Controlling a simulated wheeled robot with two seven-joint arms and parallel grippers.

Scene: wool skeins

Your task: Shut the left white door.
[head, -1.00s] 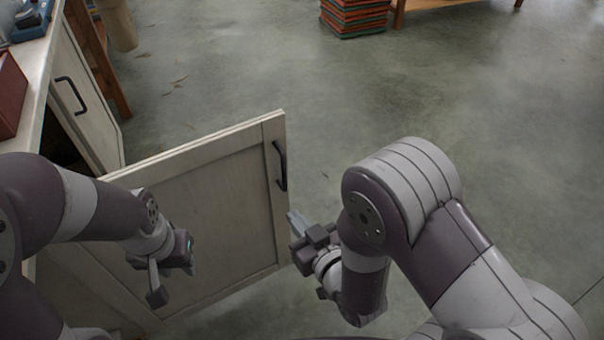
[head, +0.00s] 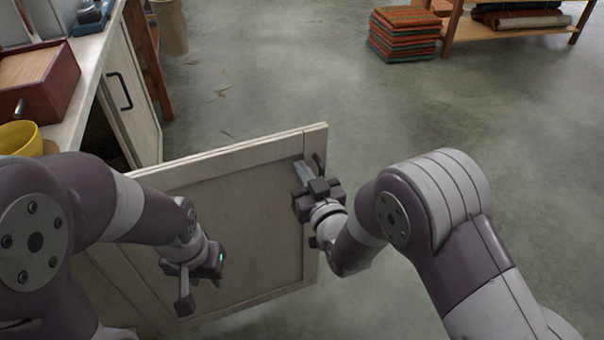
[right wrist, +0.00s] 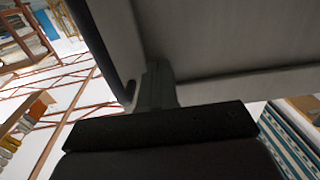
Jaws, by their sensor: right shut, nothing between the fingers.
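The left white door (head: 250,215) stands open in the head view, swung out from the cabinet across the floor. Its dark handle (head: 319,165) is near its free upper corner, partly hidden by my right gripper. My right gripper (head: 303,171) is shut and empty, its fingertips in front of the door's panel, just left of the handle. In the right wrist view the shut fingers (right wrist: 155,85) are close to the door (right wrist: 215,35), beside the dark handle bar (right wrist: 98,50); contact is unclear. My left gripper (head: 200,280) hangs before the door's lower middle; its opening is unclear.
The other white door (head: 133,85) is further along the cabinet, with a dark gap beside it. On the worktop (head: 88,80) are a red-brown box (head: 40,90) and a yellow mug (head: 20,140). Folded textiles (head: 404,35) lie far off. The floor right of the door is clear.

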